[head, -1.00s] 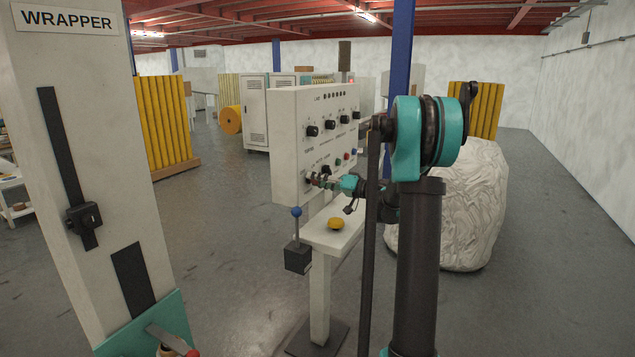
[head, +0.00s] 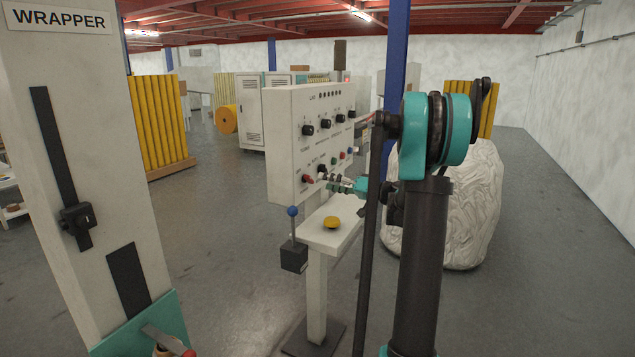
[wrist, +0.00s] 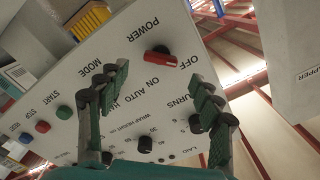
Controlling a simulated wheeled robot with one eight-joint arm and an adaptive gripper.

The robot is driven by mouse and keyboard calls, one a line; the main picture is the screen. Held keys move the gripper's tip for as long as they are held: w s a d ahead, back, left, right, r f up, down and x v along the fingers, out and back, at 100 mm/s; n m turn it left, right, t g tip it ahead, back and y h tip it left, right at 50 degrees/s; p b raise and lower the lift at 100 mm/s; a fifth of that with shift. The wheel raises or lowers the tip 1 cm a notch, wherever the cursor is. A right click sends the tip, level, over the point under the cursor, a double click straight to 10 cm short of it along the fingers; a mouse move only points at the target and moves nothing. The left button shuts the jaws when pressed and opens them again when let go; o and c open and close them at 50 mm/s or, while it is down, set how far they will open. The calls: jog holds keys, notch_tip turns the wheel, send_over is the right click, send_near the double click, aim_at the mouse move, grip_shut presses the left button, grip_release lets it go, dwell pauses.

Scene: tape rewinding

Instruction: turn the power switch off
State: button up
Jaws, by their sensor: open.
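The red power switch (wrist: 158,52) sits on the white control panel (wrist: 130,22), which shows upside down in the wrist view beside its POWER, ON and OFF labels. In the head view the switch (head: 308,179) is a small red knob at the panel's lower left. My gripper (wrist: 162,80) is open and empty. Its two fingers frame the area around the switch in the wrist view, with the switch between and beyond the fingertips. In the head view my gripper (head: 332,180) is just right of the switch, apart from it.
Black knobs and green, red and blue buttons (wrist: 43,127) share the panel. Below it are a shelf with a yellow button (head: 332,222) and a blue-topped lever (head: 293,228). The wrapper column (head: 75,140) stands left. A wrapped load (head: 470,205) stands behind my arm.

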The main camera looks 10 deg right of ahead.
jog(key=v, duration=0.6)
jog(key=s+a+f+m+g+h, duration=0.1)
jog(key=s+a+f+g+h, duration=0.2)
jog(key=s+a+f, duration=0.4)
jog(key=s+a+f+g+h, duration=0.25)
jog(key=s+a+f, duration=0.3)
jog(key=s, duration=0.35)
jog(key=s+d+f+h, duration=0.3)
jog(key=s+f+h, duration=0.1)
jog(key=s, duration=0.5)
jog(key=s+d+f+m+h, duration=0.1)
jog(key=s+d+f+h, duration=0.2)
jog(key=s+f, duration=0.4)
jog(key=shift+s+f+g+h, duration=0.2)
jog(key=shift+s+g+h, duration=0.25)
jog(key=shift+s+h, duration=0.55)
jog(key=shift+s+d+f, duration=0.1)
jog(key=shift+s+d, duration=0.2)
jog(key=shift+s, duration=0.1)
jog(key=shift+c, duration=0.3)
